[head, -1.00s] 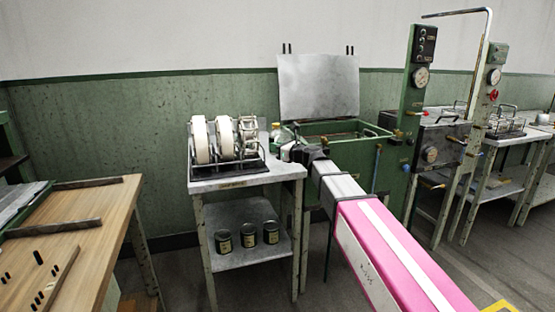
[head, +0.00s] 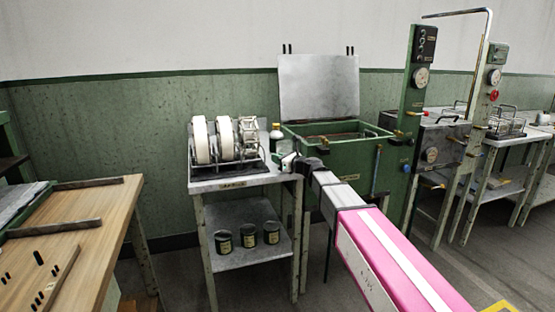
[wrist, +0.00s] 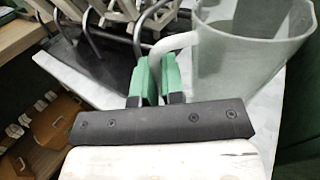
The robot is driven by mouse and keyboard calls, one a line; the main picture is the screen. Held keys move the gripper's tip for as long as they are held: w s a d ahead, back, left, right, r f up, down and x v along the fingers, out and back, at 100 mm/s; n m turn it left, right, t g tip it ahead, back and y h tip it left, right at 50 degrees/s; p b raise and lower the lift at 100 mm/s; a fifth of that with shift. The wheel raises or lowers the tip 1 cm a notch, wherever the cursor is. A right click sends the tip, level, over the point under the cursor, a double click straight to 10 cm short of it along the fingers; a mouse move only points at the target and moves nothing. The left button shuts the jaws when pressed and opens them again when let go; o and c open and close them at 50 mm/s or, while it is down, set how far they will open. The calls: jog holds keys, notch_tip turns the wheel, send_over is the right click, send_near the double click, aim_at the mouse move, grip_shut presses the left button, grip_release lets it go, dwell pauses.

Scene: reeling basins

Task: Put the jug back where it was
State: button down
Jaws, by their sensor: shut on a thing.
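The jug is whitish and translucent, with a loop handle. In the wrist view the jug (wrist: 245,65) fills the upper right, upright or nearly so. My gripper (wrist: 158,82) has its green fingers shut on the handle. In the head view the jug (head: 286,160) is a small pale shape at the right end of the small metal table (head: 225,184), partly hidden by my gripper (head: 296,164). I cannot tell whether its base touches the tabletop.
A rack with white reels (head: 226,142) stands on the table, left of the jug. A bottle (head: 276,138) stands behind the jug. A green basin (head: 340,150) with a raised lid is on the right. Several dark cans (head: 248,236) sit on the lower shelf.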

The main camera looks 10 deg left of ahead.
jog(key=c, duration=1.2)
grip_release()
jog(key=v, duration=1.2)
jog(key=shift+r, duration=0.1)
jog(key=s+d+f+n+g+h, duration=0.2)
jog(key=s+d+f+n+h, duration=0.2)
jog(key=d+f+n, duration=0.55)
jog(key=s+d+f+n+g+h, duration=0.2)
jog(key=s+d+f+n+h, duration=0.4)
jog(key=f, duration=0.7)
jog(key=s+d+f+n+g+h, duration=0.1)
jog(key=s+d+f+n+h, duration=0.1)
jog(key=d, duration=0.4)
jog(key=s+d+f+n+g+h, duration=0.1)
jog(key=s+d+f+n+h, duration=0.1)
jog(key=s+d+f, duration=0.2)
jog(key=s+d+f+n+g+h, duration=0.1)
jog(key=s+d+f+n+h, duration=0.1)
jog(key=d, duration=0.6)
jog(key=shift+s+d+f+n+g, duration=0.15)
jog(key=shift+s+f+n, duration=0.15)
jog(key=shift+f, duration=0.2)
jog(key=shift+s+a+f+n+g, duration=0.1)
jog(key=shift+s+f+n+g, duration=0.05)
jog(key=shift+s+f, duration=0.3)
